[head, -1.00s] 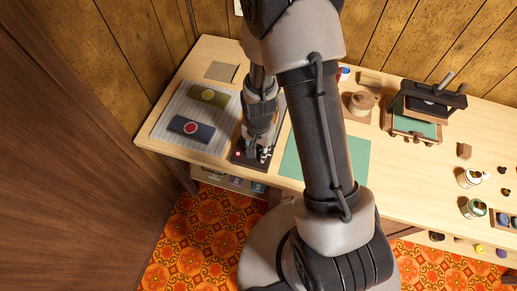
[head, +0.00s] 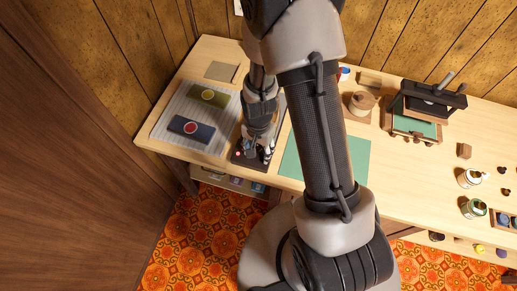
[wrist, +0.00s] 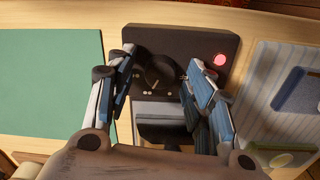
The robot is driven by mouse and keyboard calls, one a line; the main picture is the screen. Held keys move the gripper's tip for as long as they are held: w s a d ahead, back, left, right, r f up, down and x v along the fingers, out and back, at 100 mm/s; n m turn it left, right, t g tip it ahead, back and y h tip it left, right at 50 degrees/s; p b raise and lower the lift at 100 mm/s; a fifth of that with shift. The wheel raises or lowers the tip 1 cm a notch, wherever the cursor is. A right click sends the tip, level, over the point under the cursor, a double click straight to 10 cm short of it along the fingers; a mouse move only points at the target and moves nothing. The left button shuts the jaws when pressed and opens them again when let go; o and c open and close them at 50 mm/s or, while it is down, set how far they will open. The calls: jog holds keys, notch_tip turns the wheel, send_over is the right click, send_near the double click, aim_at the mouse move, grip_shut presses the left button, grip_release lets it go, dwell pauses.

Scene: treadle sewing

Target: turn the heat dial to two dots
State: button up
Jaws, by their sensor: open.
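The heat dial (wrist: 160,74) is a dark round knob on a black panel (wrist: 203,42), seen in the wrist view. A few small pale dots show on the panel just below the dial; I cannot tell which one it points at. A red lamp (wrist: 219,60) glows on the panel to the right. My gripper (wrist: 157,60) is open, with one finger on each side of the dial; whether either finger touches it is unclear. In the head view my gripper (head: 264,152) is low over the dark panel (head: 240,161), which it partly hides.
A striped mat (head: 163,122) with an olive pad (head: 208,96) and a dark blue pad (head: 191,129) lies left of the panel. A green mat (head: 292,158) lies to the right. A press (head: 430,101) and small jars stand further right.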

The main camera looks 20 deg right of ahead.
notch_tip(320, 180, up, 12)
dwell(0.4)
dwell(0.4)
notch_tip(320, 180, up, 14)
jog(key=n+t, duration=0.2)
jog(key=n, duration=0.2)
send_over(258, 152)
jog(key=s, duration=0.5)
jog(key=s+r+n+t, duration=0.2)
jog(key=s+r+n, duration=0.3)
jog(key=s, duration=0.5)
notch_tip(258, 152, up, 3)
jog(key=shift+f+t, duration=0.1)
jog(key=shift+t, duration=0.2)
jog(key=shift+d, duration=0.1)
jog(key=shift+c, duration=0.4)
